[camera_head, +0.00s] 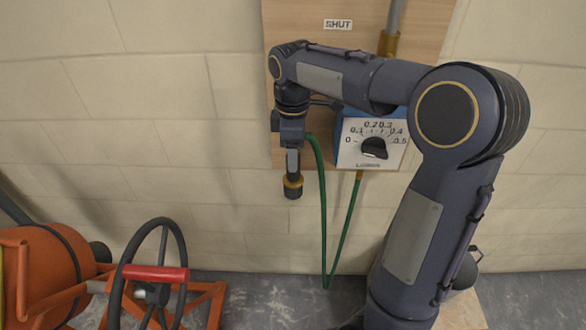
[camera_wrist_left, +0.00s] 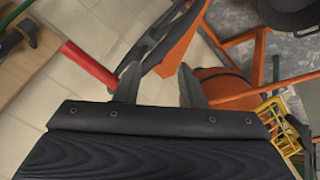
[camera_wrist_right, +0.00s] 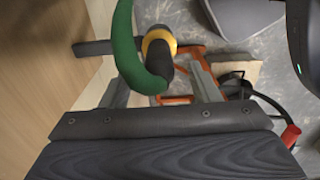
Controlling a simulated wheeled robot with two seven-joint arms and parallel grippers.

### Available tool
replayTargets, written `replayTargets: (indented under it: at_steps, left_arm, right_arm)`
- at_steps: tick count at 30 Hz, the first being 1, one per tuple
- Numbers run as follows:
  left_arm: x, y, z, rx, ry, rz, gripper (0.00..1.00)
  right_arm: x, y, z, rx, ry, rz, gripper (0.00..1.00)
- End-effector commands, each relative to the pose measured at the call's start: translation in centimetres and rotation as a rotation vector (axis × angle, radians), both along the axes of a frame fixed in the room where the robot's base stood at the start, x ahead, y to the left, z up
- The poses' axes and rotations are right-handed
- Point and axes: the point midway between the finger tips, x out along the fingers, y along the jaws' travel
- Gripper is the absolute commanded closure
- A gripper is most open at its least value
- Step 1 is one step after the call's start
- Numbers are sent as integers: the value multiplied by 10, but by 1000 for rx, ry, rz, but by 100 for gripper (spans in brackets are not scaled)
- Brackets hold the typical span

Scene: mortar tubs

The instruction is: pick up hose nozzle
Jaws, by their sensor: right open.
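The hose nozzle (camera_head: 293,188), dark with a yellow-gold ring, hangs tip down in front of the wall, just under my right gripper (camera_head: 291,138) in the head view. A green hose (camera_head: 322,215) loops from beside it down and up to the dial box. In the right wrist view my right gripper (camera_wrist_right: 157,78) is open, and the nozzle (camera_wrist_right: 159,46) with its yellow ring shows between and beyond its fingers. The green hose crosses in front of part of it. Contact cannot be told. My left gripper (camera_wrist_left: 160,75) is open and empty in its wrist view.
A white dial box (camera_head: 372,143) and a "SHUT" label (camera_head: 338,24) are on a wooden board (camera_head: 300,12). An orange mixer (camera_head: 50,265) with a black handwheel (camera_head: 120,285) and red handle stands lower left. A yellow crate (camera_wrist_left: 285,125) shows in the left wrist view.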

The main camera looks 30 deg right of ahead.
Motion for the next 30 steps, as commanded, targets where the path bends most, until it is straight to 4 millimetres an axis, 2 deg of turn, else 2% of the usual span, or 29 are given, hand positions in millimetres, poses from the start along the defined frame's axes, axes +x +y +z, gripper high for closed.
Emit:
replayTargets:
  at_steps: [3,6,13,26,30]
  left_arm:
    - [0,0,2,0,0,0,64]
    - [0,0,2,0,0,0,64]
    - [0,0,2,0,0,0,64]
    - [0,0,2,0,0,0,64]
    - [0,0,2,0,0,0,64]
  right_arm:
    - [0,0,-17,0,4,-1,44]
    - [0,0,-25,1,2,-2,44]
    - [0,0,-26,1,-1,-2,44]
    - [0,0,-26,1,-1,-1,99]
    - [0,0,-26,1,-2,-1,99]
